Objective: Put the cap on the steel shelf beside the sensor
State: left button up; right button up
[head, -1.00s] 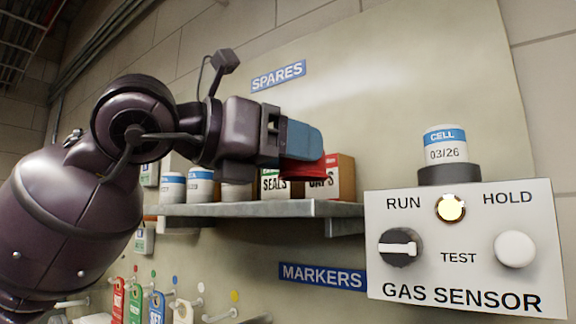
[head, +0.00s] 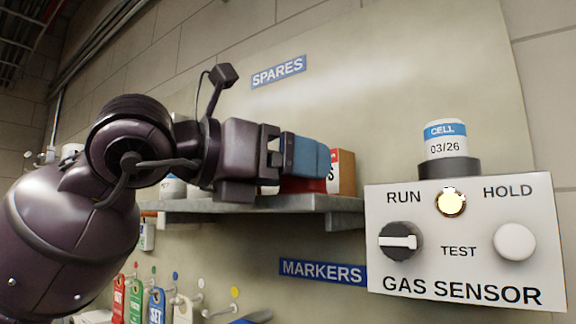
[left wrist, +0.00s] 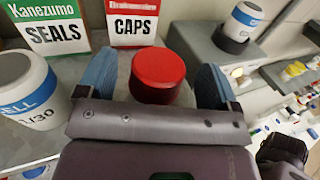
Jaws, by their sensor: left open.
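The red cap (left wrist: 158,75) sits on the steel shelf (head: 270,206), between the blue fingers of my left gripper (left wrist: 155,68). Gaps show between the cap and both fingers, so the gripper is open around it. In the head view my left gripper (head: 306,157) is low over the shelf's right end, and only the lower part of the cap (head: 305,186) shows under the fingers. The gas sensor (head: 462,268) is to the right of the shelf, with a cell (head: 445,142) standing in its top socket.
A CAPS box (left wrist: 133,22) and a SEALS box (left wrist: 50,28) stand right behind the cap. A white cell (left wrist: 30,90) stands left of my left gripper in the wrist view. Coloured tags (head: 135,308) hang below the shelf.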

pick_arm(q)
jog(key=shift+r+p, duration=0.3)
jog(key=shift+p, duration=0.15)
jog(key=b+v, duration=0.4)
jog(key=v, duration=0.8)
pick_arm(e)
jog(key=shift+w+a+f, duration=0.15)
jog(key=shift+w+f, duration=0.45)
jog(key=shift+f, duration=0.15)
pick_arm(q)
jog(key=shift+f, duration=0.1)
